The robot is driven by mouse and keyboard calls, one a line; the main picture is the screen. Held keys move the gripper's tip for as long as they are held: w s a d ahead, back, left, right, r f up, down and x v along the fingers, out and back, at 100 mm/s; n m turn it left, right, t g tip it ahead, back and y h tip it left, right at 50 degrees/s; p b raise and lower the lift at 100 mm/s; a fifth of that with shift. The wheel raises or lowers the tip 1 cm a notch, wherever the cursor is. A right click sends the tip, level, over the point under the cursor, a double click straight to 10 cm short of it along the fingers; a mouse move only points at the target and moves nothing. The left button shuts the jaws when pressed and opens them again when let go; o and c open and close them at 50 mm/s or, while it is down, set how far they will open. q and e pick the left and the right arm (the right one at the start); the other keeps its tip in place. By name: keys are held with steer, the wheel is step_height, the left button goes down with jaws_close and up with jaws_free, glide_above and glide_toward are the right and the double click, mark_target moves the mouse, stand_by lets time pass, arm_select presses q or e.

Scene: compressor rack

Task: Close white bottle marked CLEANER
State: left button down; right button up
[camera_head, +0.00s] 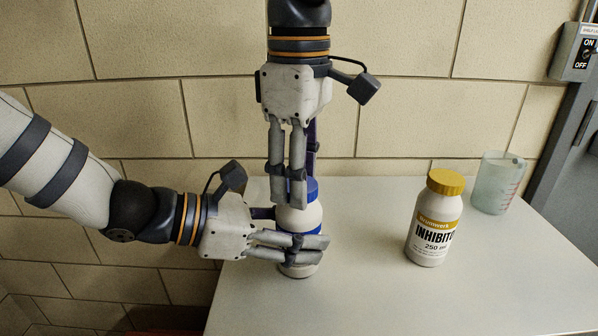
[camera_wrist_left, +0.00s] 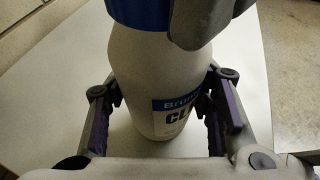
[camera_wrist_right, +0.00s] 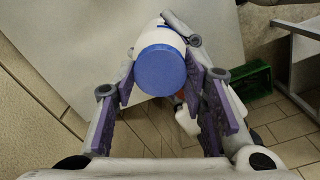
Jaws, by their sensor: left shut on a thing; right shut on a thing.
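The white bottle (camera_head: 300,218) stands upright near the left edge of the light table. Its blue-and-white label, partly hidden, shows "CL" in the left wrist view (camera_wrist_left: 172,112). A blue cap (camera_head: 312,187) sits on top of the bottle; how tight it is cannot be told. My left gripper (camera_head: 312,248) comes in from the left and is shut around the bottle's body. My right gripper (camera_head: 296,196) points down from above and is shut on the cap. The right wrist view shows the cap's round top (camera_wrist_right: 160,70) between the fingers.
A white INHIBITOR bottle (camera_head: 433,230) with a yellow cap stands to the right on the table (camera_head: 350,300). A translucent beaker (camera_head: 495,185) stands farther back right. A brick wall is close behind. A green crate (camera_wrist_right: 255,82) is on the floor.

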steer(key=o, duration=1.4)
steer(key=shift+f, duration=0.1)
steer(key=shift+c, duration=0.2)
step_height(320, 180, up, 12)
arm_select(q)
steer(key=c, duration=0.7)
jaws_free()
